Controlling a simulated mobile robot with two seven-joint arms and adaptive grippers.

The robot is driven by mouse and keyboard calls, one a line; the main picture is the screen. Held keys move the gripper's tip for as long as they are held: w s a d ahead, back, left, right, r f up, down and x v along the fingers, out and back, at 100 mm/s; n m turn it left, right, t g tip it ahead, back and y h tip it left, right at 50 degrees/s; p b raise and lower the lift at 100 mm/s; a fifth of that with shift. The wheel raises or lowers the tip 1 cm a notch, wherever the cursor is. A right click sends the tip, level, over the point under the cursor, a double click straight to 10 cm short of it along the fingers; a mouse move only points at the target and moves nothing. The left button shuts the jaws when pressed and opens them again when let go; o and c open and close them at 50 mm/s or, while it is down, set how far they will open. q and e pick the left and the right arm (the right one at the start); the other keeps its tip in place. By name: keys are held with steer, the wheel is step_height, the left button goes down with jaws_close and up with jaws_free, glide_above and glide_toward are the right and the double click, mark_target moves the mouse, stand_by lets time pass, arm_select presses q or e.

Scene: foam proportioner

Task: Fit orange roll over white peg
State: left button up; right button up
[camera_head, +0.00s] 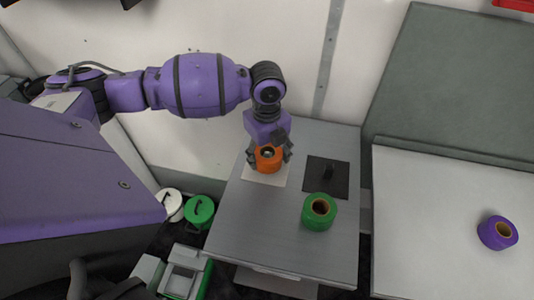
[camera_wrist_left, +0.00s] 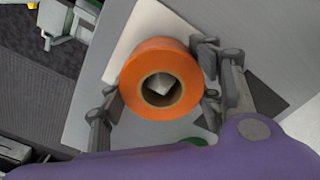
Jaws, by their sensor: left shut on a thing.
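The orange roll (camera_head: 268,163) is held in my left gripper (camera_head: 268,158), with a finger on either side. It is over the white base plate (camera_head: 250,175) on the grey table. In the left wrist view the roll (camera_wrist_left: 158,55) sits between both fingers (camera_wrist_left: 160,92), its hole facing the camera. A pale shape, apparently the white peg (camera_wrist_left: 161,83), shows inside the hole, towards its upper part. How far down the roll is on the peg I cannot tell. My right gripper is not in view.
A black peg (camera_head: 329,171) stands on a black plate to the right. A green roll (camera_head: 319,212) stands in front of it on the table. A purple roll (camera_head: 497,233) lies on the light surface at right. Green and white containers (camera_head: 199,211) are left of the table.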

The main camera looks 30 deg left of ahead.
arm_select(q)
steer(key=shift+f, duration=0.35)
steer(key=shift+f, duration=0.25)
steer(key=o, duration=0.9)
steer(key=shift+r, duration=0.15)
